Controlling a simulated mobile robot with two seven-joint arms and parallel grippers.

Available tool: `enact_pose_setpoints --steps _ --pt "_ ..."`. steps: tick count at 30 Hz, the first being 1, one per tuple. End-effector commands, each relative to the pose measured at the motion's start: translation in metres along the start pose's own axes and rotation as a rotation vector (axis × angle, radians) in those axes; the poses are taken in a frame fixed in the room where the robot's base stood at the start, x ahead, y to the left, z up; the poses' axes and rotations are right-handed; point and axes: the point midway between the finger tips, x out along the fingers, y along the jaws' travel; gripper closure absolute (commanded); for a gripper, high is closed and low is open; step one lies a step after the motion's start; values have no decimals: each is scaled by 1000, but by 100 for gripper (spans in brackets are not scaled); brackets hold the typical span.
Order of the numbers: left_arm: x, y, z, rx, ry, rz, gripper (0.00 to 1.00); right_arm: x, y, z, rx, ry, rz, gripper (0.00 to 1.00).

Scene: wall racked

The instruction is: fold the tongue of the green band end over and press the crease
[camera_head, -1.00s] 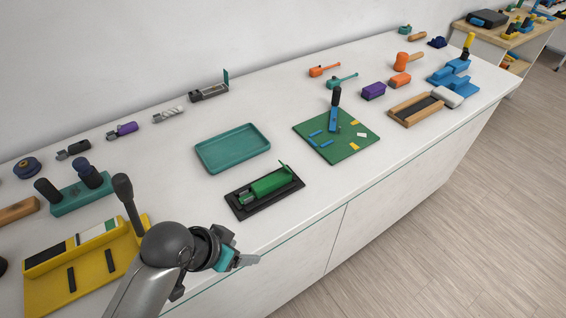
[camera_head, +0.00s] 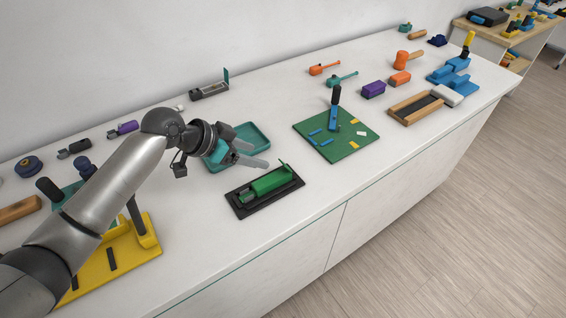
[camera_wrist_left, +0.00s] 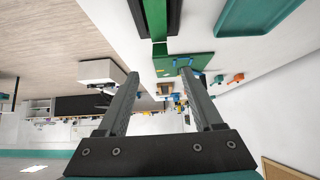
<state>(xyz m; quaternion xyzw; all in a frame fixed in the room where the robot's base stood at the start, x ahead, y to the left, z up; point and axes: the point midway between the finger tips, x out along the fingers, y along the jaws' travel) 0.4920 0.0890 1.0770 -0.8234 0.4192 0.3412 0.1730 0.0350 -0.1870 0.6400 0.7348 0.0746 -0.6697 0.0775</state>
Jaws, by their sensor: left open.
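The green band end (camera_head: 270,184) is a green block with a smaller, lighter green part at its left end. It lies on a black base (camera_head: 241,207) near the table's front edge. Its thin tongue (camera_head: 284,167) stands up tilted at the right end. My left gripper (camera_head: 260,156) is open and empty, above the table just behind and left of the tongue, apart from it. In the left wrist view, the green strip (camera_wrist_left: 154,18) shows at the top, beyond the gap between the open fingers (camera_wrist_left: 160,76). My right gripper is not in view.
A teal tray (camera_head: 258,132) lies behind my left gripper and is partly hidden by it. A green board (camera_head: 340,147) with an upright black-handled tool (camera_head: 335,105) stands to the right. A yellow fixture (camera_head: 125,262) is at the left, under my arm. Bare table lies in front.

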Motion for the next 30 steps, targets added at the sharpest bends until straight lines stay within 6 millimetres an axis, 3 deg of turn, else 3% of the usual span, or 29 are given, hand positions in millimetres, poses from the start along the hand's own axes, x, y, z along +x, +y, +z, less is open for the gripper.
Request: enact_pose_setpoints --steps 6,18,30 --pt "39 0 0 -2 1 1 32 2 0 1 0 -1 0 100" --pt "96 1 0 0 0 0 32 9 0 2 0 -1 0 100" --pt "120 0 0 0 0 -1 32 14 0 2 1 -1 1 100"
